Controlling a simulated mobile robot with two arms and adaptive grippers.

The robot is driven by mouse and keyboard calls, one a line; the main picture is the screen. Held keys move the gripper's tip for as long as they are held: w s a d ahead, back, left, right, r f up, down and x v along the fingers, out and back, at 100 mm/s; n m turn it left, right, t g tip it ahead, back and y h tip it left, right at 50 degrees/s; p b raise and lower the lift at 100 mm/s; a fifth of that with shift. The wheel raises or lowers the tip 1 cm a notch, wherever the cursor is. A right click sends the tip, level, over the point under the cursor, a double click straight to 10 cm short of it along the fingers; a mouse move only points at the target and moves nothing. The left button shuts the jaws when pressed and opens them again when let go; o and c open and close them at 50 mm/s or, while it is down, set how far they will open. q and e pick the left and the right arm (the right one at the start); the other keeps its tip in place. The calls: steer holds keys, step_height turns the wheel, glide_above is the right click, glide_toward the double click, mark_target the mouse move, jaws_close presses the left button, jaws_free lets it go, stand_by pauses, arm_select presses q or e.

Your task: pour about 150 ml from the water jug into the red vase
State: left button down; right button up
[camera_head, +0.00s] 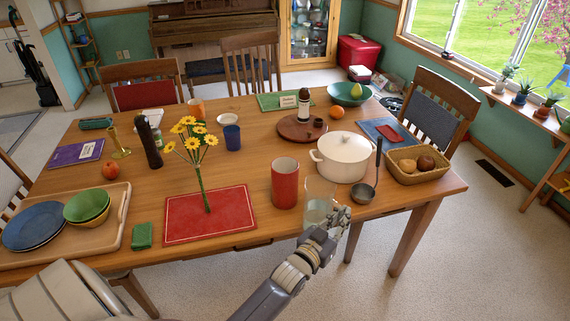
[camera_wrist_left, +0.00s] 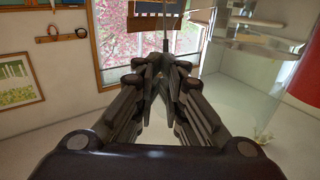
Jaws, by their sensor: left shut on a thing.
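The red vase (camera_head: 285,186), a tall open cylinder, stands upright near the table's front edge, just right of the red placemat. The clear glass water jug (camera_head: 319,200) is right beside it on the right, upright, with pale water low inside. My left gripper (camera_head: 338,226) is at the jug's near side, shut on the jug. In the left wrist view the fingers (camera_wrist_left: 162,82) are close together, with the clear jug (camera_wrist_left: 262,62) to their right and the red vase (camera_wrist_left: 309,76) at the right edge. The grip point on the jug is hidden. My right gripper is out of view.
A white pot (camera_head: 342,160) stands behind the jug, with a ladle (camera_head: 365,190) on its right. A bread basket (camera_head: 417,168) is farther right. Yellow flowers (camera_head: 190,137) rise over the red placemat (camera_head: 232,220). A wooden tray (camera_head: 105,228) lies left.

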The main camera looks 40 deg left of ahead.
arm_select(q)
steer(key=shift+w+a+f, duration=0.15)
steer(key=shift+w+a, duration=0.15)
steer(key=shift+w, duration=0.25)
steer(key=shift+a+r+n+y+p, duration=0.2)
steer(key=shift+r+n+p, duration=0.2)
steer(key=shift+r+p, duration=0.25)
steer(key=shift+a+r+n+y+p, duration=0.15)
steer(key=shift+r+n+p, duration=0.25)
steer(key=shift+r+p, duration=0.2)
steer(key=w+a+r+n+g+h+p, duration=0.1)
steer(key=w+a+r+n+g+p, duration=0.1)
steer(key=a+r+n+p, duration=0.5)
steer(key=shift+w+a+r+n+h, duration=0.15)
steer(key=shift+a+r+n+h, duration=0.25)
steer(key=shift+r+n, duration=1.55)
steer(key=shift+a+r+m, duration=0.2)
steer(key=shift+r+m, duration=0.35)
steer(key=shift+r, duration=0.4)
steer(key=shift+w+a+r+n, duration=0.2)
steer(key=shift+a+r+n, duration=0.2)
steer(key=shift+a+r, duration=0.05)
steer(key=shift+w+a+r+n+g+h, duration=0.1)
steer(key=shift+a+r+n+g+h, duration=0.2)
steer(key=shift+a+r+n, duration=0.1)
